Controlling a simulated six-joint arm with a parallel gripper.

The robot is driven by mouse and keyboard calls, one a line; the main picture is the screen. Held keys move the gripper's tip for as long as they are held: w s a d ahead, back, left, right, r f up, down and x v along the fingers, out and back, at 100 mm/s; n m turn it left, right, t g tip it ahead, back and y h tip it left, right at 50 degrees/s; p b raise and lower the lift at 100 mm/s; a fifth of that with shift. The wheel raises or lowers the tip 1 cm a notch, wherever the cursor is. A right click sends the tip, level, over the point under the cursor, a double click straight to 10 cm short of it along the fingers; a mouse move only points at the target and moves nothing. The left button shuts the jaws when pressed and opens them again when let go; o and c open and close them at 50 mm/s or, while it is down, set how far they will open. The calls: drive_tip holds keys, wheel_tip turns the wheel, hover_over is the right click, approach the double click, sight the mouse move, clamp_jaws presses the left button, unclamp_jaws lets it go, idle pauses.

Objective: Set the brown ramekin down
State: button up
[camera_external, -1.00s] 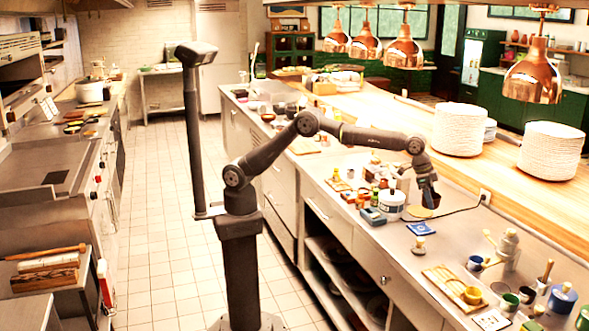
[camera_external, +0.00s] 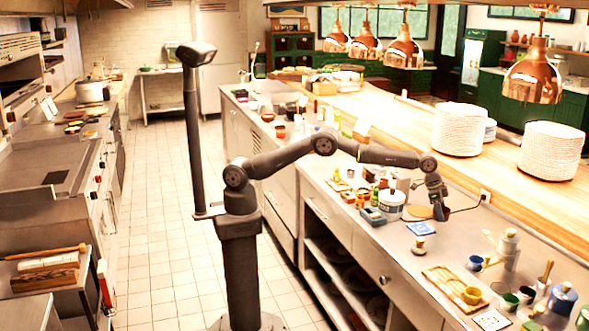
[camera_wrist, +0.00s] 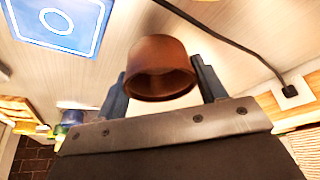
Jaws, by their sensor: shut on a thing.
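My gripper (camera_wrist: 162,74) is shut on the brown ramekin (camera_wrist: 160,52), with one finger on each side of it in the wrist view. The ramekin's round mouth faces the camera. In the external view my gripper (camera_external: 440,212) points down low over the steel counter, just right of a round tan mat (camera_external: 419,212). I cannot make out the ramekin clearly there, nor tell whether it touches the counter. A blue square mat with a white ring (camera_external: 421,229) lies in front; it also shows at upper left in the wrist view (camera_wrist: 86,42).
A black cable (camera_wrist: 222,42) runs along the counter to a wall outlet (camera_wrist: 290,91), close to my gripper. A small brass-coloured item (camera_external: 418,247) and a tan tray (camera_external: 446,285) stand nearer the front.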

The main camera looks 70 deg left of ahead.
drive_tip(key=shift+f, duration=1.1)
drive_tip(key=shift+f, duration=0.2)
drive_tip(key=o, duration=1)
drive_tip(key=shift+r, duration=0.1)
drive_tip(key=shift+o, duration=0.4)
drive_tip(key=v, duration=1.2)
